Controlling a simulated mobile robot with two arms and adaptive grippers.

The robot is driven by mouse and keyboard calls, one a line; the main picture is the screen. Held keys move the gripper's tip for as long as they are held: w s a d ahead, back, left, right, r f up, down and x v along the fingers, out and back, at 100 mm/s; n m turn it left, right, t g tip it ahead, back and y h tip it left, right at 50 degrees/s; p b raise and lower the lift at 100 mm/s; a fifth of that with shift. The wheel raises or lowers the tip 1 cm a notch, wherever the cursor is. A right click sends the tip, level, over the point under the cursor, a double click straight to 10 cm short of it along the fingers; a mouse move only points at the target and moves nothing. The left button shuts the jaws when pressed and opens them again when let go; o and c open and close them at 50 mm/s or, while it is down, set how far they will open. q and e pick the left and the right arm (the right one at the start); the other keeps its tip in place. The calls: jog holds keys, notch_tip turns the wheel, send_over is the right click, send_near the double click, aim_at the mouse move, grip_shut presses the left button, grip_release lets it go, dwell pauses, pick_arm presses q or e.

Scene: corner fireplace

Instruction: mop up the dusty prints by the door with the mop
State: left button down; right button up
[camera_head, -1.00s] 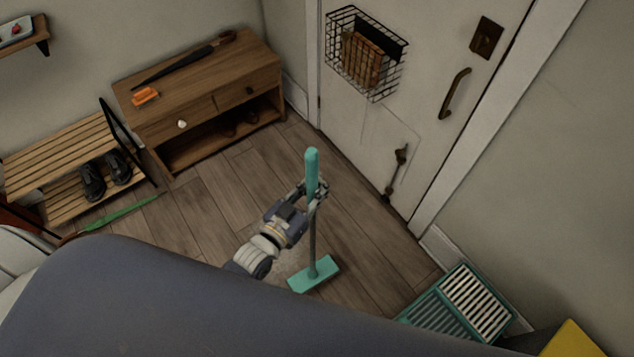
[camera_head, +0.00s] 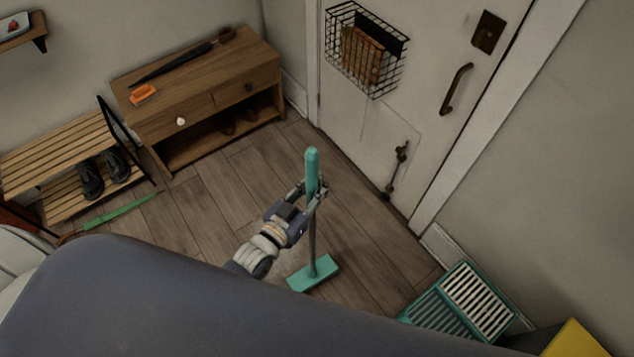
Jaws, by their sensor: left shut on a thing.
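The mop has a teal grip (camera_head: 312,163), a grey pole and a flat teal head (camera_head: 314,274). It stands nearly upright with its head down at the floor. My left gripper (camera_head: 318,191) is shut on the mop just below the top of its grip. A faint pale patch (camera_head: 291,266) shows on the floorboards beside the mop head, partly hidden by my left arm; I cannot make out clear prints. The white door (camera_head: 375,125) is behind the mop to the right. My right gripper is not in view.
A wooden cabinet (camera_head: 193,79) and a slatted shoe rack (camera_head: 56,153) line the back left. A green strip (camera_head: 118,212) lies near the rack. The middle floor is clear.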

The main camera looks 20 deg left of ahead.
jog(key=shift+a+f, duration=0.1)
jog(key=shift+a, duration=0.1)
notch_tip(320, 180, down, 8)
jog(key=b, duration=0.8)
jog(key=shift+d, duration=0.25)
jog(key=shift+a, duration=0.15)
dwell(0.8)
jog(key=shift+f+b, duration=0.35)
jog(key=shift+b, duration=0.1)
